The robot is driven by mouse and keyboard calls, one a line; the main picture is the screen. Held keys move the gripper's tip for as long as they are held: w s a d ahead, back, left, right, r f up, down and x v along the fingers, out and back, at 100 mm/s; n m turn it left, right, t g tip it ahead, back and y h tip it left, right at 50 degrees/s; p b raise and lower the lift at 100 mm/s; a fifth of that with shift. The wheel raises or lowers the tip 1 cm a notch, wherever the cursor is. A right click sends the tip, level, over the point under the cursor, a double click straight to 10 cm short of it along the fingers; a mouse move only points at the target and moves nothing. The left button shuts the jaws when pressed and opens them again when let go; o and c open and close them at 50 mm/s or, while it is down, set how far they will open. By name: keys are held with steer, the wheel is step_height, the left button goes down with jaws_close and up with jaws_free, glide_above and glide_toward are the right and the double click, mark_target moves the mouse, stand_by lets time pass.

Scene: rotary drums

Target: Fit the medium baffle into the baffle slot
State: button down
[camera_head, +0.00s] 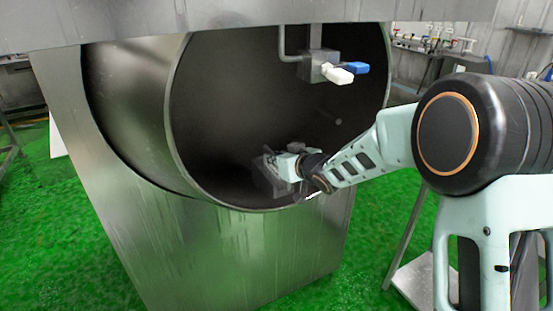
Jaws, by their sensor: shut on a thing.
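My gripper (272,161) is inside the mouth of the large metal drum (178,110), close to its lower front rim. It is shut on a small grey piece, seemingly the medium baffle (268,182), which hangs tilted below the fingers. The gripper and arm hide part of the piece. Its exact shape is hard to make out against the dark interior. I cannot tell whether it touches the drum wall. I cannot make out the baffle slot in the dark drum.
A bracket with a white handle (338,75) and a blue handle (355,67) hangs at the drum's upper opening. A short peg (338,122) stands out inside. A metal stand (413,280) is at the lower right on the green floor (375,240).

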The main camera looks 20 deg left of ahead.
steer(key=shift+w+a+r, duration=0.1)
steer(key=shift+w+a, duration=0.45)
steer(key=shift+a, duration=0.15)
steer(key=c, duration=1.8)
jaws_free()
steer(key=shift+c, duration=0.2)
steer(key=shift+d, duration=0.1)
steer(key=v, duration=1.2)
